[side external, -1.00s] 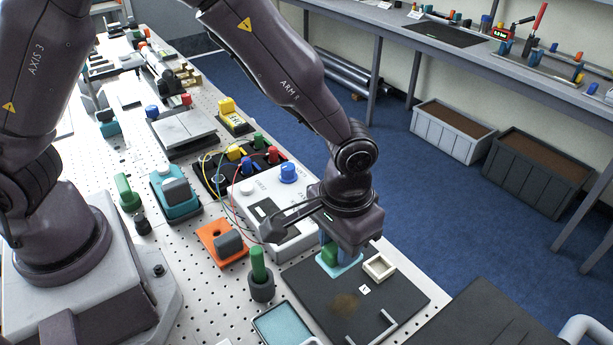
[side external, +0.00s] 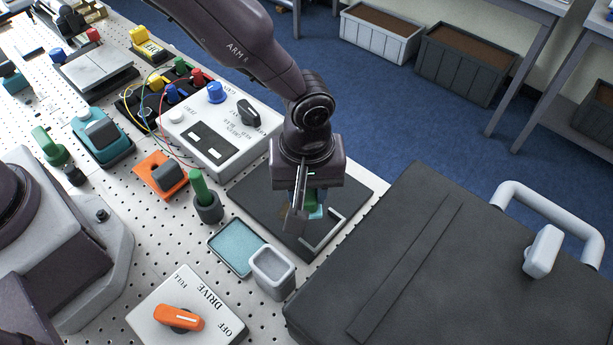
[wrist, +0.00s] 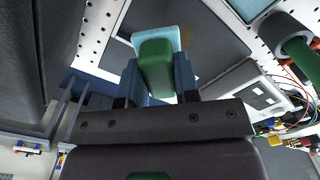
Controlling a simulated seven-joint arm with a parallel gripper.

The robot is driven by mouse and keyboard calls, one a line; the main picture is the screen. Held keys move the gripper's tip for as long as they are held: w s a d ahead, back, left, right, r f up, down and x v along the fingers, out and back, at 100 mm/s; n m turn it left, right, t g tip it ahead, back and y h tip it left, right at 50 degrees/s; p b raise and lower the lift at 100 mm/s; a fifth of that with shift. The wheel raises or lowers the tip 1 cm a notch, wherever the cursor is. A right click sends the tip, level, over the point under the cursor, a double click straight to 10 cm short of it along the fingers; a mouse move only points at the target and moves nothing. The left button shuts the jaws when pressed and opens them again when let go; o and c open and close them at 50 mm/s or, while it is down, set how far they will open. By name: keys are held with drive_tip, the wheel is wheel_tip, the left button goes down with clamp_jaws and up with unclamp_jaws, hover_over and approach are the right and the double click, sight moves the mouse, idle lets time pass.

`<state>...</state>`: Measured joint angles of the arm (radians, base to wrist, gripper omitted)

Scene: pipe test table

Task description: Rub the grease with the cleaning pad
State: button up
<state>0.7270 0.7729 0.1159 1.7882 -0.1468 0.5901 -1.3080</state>
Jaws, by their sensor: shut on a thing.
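My gripper (side external: 306,203) is shut on the green handle (side external: 309,199) of the cleaning pad. The pad's light blue base (side external: 317,212) points down over the dark plate (side external: 258,206), near the plate's pale bracket (side external: 324,231). In the wrist view, the green handle (wrist: 155,66) sits between my blue fingers, with the light blue base (wrist: 174,38) beyond it. I cannot tell whether the pad touches the plate.
A blue-filled tray (side external: 236,246), a grey cup (side external: 272,268) and a green-handled tool in a dark holder (side external: 206,202) stand close to the plate. A white control box (side external: 215,140) is behind. A large black case (side external: 450,270) lies to the right.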

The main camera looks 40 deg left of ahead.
sight(278, 198)
wheel_tip(278, 198, down, 5)
drive_tip(key=shift+f, duration=0.1)
drive_tip(key=shift+a+f, duration=0.2)
drive_tip(key=shift+a, duration=0.5)
drive_tip(key=shift+c, duration=0.2)
drive_tip(key=shift+a, duration=2.65)
drive_tip(key=shift+d+r, duration=0.1)
drive_tip(key=shift+d, duration=3.35)
drive_tip(key=shift+a+r, duration=0.15)
drive_tip(key=shift+r, duration=3.85)
